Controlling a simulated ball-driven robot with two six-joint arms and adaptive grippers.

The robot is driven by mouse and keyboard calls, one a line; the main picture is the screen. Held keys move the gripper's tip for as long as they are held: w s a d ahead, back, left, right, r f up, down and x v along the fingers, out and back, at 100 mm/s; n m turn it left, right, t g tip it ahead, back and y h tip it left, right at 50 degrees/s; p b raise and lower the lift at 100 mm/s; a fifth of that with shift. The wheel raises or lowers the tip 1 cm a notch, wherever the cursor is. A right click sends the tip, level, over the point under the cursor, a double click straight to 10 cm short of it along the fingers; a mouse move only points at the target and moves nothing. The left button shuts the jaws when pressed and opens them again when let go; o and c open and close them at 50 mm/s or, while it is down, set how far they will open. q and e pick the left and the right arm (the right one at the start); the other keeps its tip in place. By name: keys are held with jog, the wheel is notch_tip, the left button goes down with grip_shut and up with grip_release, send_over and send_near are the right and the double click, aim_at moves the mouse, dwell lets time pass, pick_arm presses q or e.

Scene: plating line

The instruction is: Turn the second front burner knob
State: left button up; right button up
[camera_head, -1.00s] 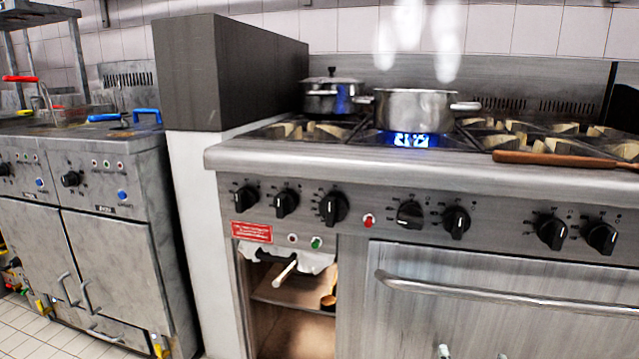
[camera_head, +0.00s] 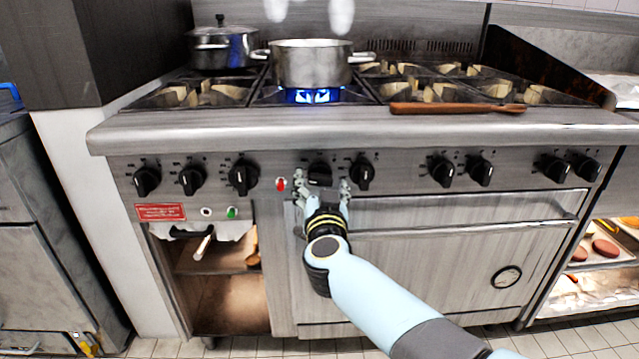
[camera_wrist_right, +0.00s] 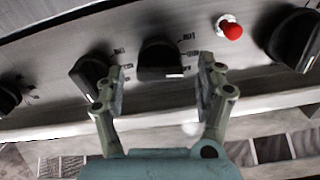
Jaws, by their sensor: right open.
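A row of black knobs runs along the stove's front panel. My right gripper (camera_head: 322,188) is open, its two fingers on either side of the black knob (camera_head: 320,174) just right of the red button (camera_head: 281,184). In the right wrist view this knob (camera_wrist_right: 160,58) sits between and beyond the open fingertips (camera_wrist_right: 163,82); contact cannot be told. Another knob (camera_wrist_right: 90,74) is close to the left finger there. In the head view that neighbouring knob (camera_head: 362,173) is right of my gripper. My left gripper is not in view.
A silver pot (camera_head: 308,64) stands over a blue flame (camera_head: 312,96). A lidded pot (camera_head: 222,48) is behind it to the left. The oven handle (camera_head: 450,223) crosses below the panel.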

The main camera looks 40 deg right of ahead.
jog(key=shift+x, duration=1.25)
jog(key=c, duration=1.1)
jog(key=shift+c, duration=0.2)
